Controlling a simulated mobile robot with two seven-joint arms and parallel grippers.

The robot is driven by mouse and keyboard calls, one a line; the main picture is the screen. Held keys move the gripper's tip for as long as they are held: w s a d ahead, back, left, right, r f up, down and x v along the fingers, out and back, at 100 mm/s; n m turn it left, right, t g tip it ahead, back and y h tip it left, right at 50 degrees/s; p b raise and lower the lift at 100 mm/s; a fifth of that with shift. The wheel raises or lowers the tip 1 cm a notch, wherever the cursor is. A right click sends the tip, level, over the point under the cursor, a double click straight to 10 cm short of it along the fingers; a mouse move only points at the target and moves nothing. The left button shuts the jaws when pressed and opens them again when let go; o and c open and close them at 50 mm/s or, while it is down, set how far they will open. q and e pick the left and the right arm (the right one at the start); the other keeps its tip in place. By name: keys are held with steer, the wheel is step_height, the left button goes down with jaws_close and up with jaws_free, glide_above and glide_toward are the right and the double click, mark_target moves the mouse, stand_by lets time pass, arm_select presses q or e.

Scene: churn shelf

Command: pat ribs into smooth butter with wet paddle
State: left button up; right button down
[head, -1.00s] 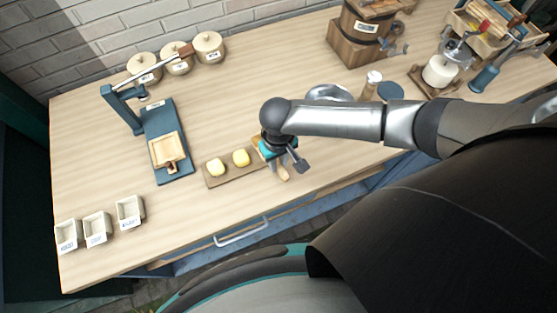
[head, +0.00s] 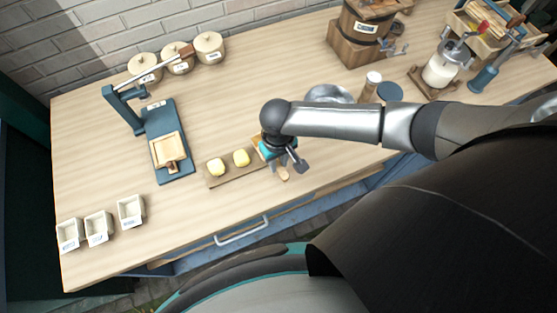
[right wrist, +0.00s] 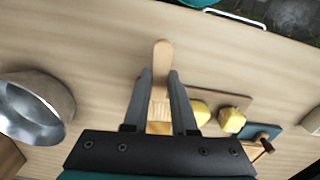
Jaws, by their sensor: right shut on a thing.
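My right gripper (head: 286,160) is shut on a wooden paddle (right wrist: 162,60), whose pale rounded end sticks out past the fingers in the right wrist view. The gripper (right wrist: 160,80) hovers by the right end of a small wooden board (head: 234,177). Two yellow butter lumps sit apart on that board, the left lump (head: 217,168) and the right lump (head: 241,158). In the right wrist view one lump (right wrist: 201,112) is partly hidden behind a finger and the other (right wrist: 231,121) shows clearly. The paddle does not visibly touch the butter. My left gripper is out of view.
A blue press (head: 165,120) with a wooden mould stands left of the board. Several labelled white boxes (head: 98,229) stand at the front left, and lidded crocks (head: 209,46) at the back. A metal bowl (head: 328,93) and churn (head: 360,35) are behind my right arm.

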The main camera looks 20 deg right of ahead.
steer(key=shift+s+f, duration=0.1)
steer(key=shift+s, duration=0.05)
step_height(320, 180, up, 2)
steer(key=p, duration=0.3)
steer(key=shift+r, duration=0.25)
steer(key=shift+r+p, duration=0.75)
steer(key=shift+r, duration=1.6)
steer(key=shift+w, duration=0.25)
